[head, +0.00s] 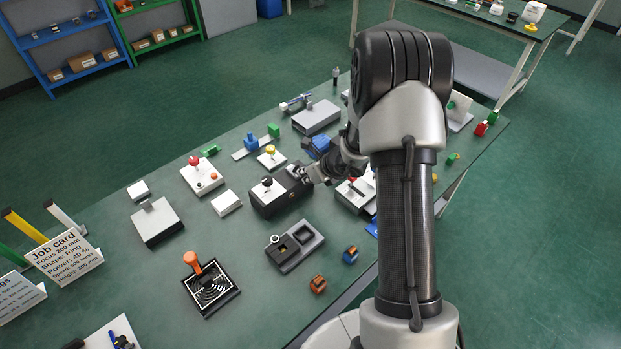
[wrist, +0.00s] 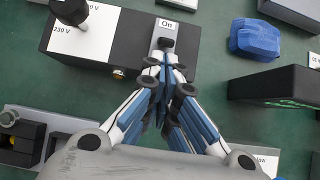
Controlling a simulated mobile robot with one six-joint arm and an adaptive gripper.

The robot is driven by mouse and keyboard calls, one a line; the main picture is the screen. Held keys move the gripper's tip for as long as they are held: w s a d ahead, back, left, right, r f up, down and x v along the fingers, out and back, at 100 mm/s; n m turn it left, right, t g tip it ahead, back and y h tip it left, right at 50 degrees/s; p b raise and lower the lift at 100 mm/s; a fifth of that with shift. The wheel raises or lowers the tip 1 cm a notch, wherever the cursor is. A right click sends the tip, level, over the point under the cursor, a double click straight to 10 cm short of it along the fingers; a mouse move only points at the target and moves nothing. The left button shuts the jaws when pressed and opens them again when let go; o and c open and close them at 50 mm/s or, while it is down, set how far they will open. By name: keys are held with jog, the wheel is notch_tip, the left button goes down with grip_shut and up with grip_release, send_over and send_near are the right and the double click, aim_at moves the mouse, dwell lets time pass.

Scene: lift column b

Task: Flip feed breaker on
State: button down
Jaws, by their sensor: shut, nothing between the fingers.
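The breaker is a dark box (head: 281,193) in the middle of the bench. In the wrist view the box (wrist: 110,50) carries a grey plate (wrist: 161,30) with a white "On" label (wrist: 171,27) at its top. A black toggle (wrist: 166,44) shows just below that label. My gripper (wrist: 166,68) is shut and empty. Its fingertips are over the plate, just below the toggle in the picture; I cannot tell if they touch it. The plate's lower part is hidden by the fingers. In the head view my gripper (head: 299,172) is at the box's right end.
A black knob (wrist: 70,10) stands on the box's white "230 V" panel (wrist: 85,30). A blue object (wrist: 254,40) and a dark box (wrist: 275,86) lie to the right. A grey two-pocket tray (head: 295,247) is in front.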

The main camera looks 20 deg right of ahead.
jog(key=shift+r+p, duration=0.1)
jog(key=shift+p, duration=0.25)
jog(key=shift+w+r+g+p, duration=0.1)
jog(key=shift+g+p, duration=0.2)
jog(key=shift+p, duration=0.45)
